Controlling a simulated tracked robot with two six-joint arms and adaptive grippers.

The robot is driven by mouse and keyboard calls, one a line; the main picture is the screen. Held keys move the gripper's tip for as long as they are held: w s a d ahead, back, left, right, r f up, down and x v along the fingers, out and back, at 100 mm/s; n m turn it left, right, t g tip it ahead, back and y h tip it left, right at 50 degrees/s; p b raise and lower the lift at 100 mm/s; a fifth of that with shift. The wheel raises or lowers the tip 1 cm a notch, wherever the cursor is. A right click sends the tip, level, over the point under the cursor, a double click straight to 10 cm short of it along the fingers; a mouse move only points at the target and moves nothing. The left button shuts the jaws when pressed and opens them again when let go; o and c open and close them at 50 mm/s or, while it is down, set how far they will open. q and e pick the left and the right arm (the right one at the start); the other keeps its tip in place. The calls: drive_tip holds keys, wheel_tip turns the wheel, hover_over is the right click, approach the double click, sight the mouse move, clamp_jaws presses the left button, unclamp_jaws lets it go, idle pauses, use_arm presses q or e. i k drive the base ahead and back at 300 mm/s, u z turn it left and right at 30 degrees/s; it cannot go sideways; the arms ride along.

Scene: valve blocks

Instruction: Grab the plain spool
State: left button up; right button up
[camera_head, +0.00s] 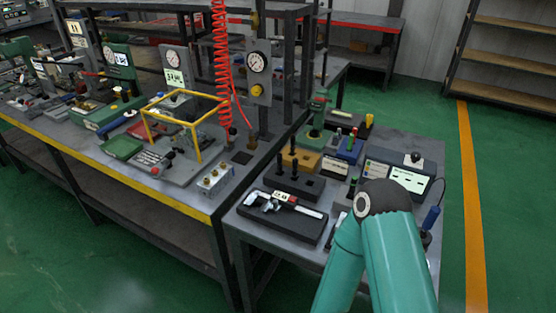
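I cannot tell which item is the plain spool; the small parts are too small to name surely. Small upright pins and cylinders stand in a black block (294,183), a yellow block (300,159) and a blue block (349,150) on the small right-hand table (416,147). A teal arm of mine comes in from the bottom right, its dark joint over that table's front right part. It hides some of the tabletop. Neither gripper shows.
A black tray with a caliper (283,216) lies at the table's front left. A grey box with a light panel (400,176) stands at the right. The long yellow-edged bench (105,168) holds a yellow frame (188,122) and a green tray (122,147). A red coiled hose (221,70) hangs above.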

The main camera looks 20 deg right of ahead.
sight(295, 161)
drive_tip(key=u, duration=1.9)
drive_tip(key=i, duration=0.2)
drive_tip(key=z, duration=3.55)
drive_tip(key=k, duration=1.1)
drive_tip(key=u, duration=0.95)
drive_tip(key=i, duration=1.2)
drive_tip(key=z, duration=0.1)
